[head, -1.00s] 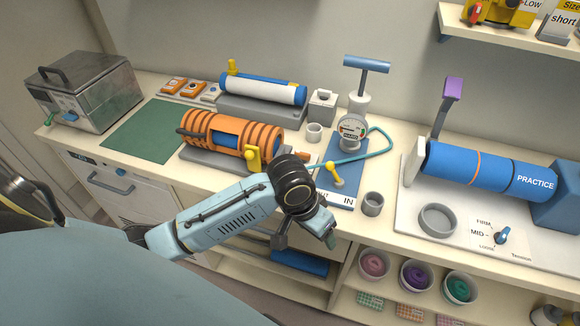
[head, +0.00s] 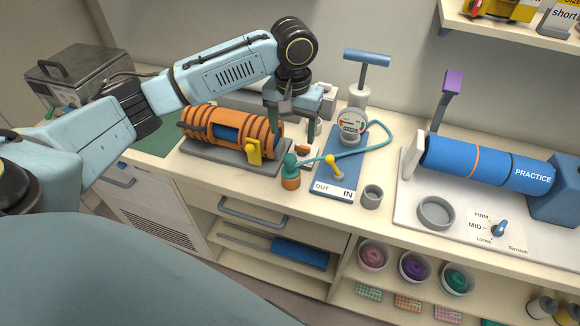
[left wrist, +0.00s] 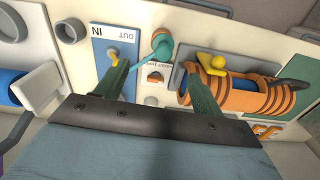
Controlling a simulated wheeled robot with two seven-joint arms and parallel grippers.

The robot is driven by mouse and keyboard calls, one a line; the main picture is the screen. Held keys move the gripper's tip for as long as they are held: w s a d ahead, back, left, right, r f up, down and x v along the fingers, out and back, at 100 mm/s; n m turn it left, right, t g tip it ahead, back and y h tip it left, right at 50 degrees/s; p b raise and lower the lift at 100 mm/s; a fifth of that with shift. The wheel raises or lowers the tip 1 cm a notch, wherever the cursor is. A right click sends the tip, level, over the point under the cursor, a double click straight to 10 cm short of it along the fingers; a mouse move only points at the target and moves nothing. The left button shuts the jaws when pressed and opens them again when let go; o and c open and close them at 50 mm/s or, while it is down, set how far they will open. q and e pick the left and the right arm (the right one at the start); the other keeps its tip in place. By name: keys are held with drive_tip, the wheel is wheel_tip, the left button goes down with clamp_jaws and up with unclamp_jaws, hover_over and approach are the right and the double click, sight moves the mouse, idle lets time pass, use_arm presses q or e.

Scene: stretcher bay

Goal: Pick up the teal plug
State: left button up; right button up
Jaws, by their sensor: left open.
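The teal plug (head: 291,163) stands at the front edge of the counter, its lower part orange, with a teal hose running from beside it toward the gauge. It also shows in the left wrist view (left wrist: 162,44), ahead of and between the fingers. My left gripper (head: 292,136) is open and empty, pointing down above and behind the plug, apart from it. Its two fingers also show in the left wrist view (left wrist: 148,68). My right gripper is in neither view.
An orange ribbed cylinder (head: 205,126) lies in a grey cradle left of the plug. A blue IN/OUT board (head: 341,178) with a yellow lever (head: 334,165) and a gauge (head: 352,122) is at its right. A grey cup (head: 372,196) stands farther right.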

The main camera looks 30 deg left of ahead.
sight(290, 157)
use_arm(q)
wheel_tip(290, 157, down, 8)
drive_tip(key=shift+a+r, duration=0.1)
drive_tip(key=shift+r, duration=0.1)
drive_tip(key=shift+w+a+f, duration=0.1)
drive_tip(key=shift+a+f, duration=0.05)
drive_tip(key=shift+f, duration=0.75)
drive_tip(key=shift+w+a+f, duration=0.15)
drive_tip(key=shift+f, duration=0.8)
drive_tip(key=shift+w+a+f, duration=0.1)
drive_tip(key=shift+a+f, duration=0.05)
drive_tip(key=shift+f, duration=0.75)
drive_tip(key=shift+r, duration=0.1)
drive_tip(key=c, duration=1.2)
